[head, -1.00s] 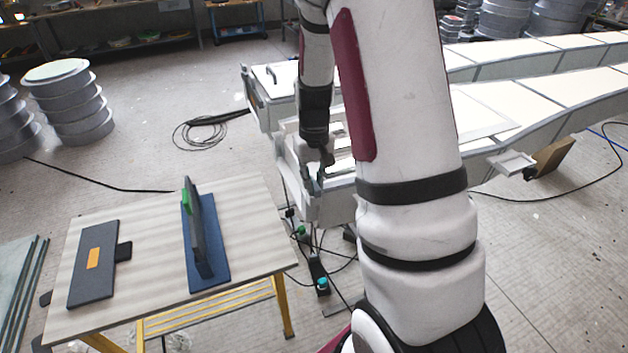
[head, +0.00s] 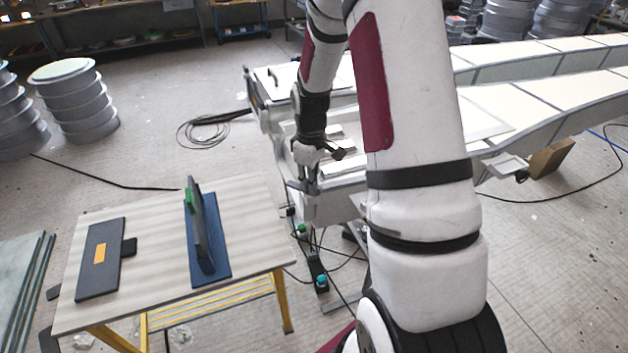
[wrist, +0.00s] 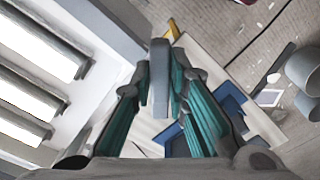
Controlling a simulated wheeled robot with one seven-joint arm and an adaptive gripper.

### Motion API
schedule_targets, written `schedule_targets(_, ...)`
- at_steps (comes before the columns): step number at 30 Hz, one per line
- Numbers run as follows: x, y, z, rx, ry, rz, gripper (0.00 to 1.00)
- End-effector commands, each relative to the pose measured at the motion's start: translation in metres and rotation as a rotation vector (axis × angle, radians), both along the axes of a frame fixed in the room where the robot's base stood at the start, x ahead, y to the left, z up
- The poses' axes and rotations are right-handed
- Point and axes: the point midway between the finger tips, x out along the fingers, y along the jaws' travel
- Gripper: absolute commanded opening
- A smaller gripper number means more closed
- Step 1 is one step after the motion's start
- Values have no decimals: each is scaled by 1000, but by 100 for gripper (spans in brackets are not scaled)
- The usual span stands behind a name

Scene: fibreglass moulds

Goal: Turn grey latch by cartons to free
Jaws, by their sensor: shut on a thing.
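A grey bar-shaped latch (wrist: 159,78) stands between the two teal-padded fingers of my gripper (wrist: 158,98) in the wrist view. The fingers are shut on it. In the head view my gripper (head: 308,184) points down at the near end of a long white mould (head: 335,207), and the latch is small and mostly hidden there by the fingers. I cannot tell the latch's exact angle on the mould. A brown box-like piece (head: 552,157) sits far to the right, beside the mould.
A work table (head: 258,240) at left carries a dark panel (head: 100,262) and a blue base with an upright plate (head: 210,240). Cables (head: 207,128) lie on the floor. Stacked grey drums (head: 78,100) stand behind. My arm hides part of the moulds.

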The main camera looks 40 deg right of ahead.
Motion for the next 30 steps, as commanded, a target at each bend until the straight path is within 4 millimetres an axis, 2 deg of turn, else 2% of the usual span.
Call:
schedule_targets(18,-1,0,2,1,-3,574,0)
schedule_targets(30,1,0,1,-1,-3,818,0)
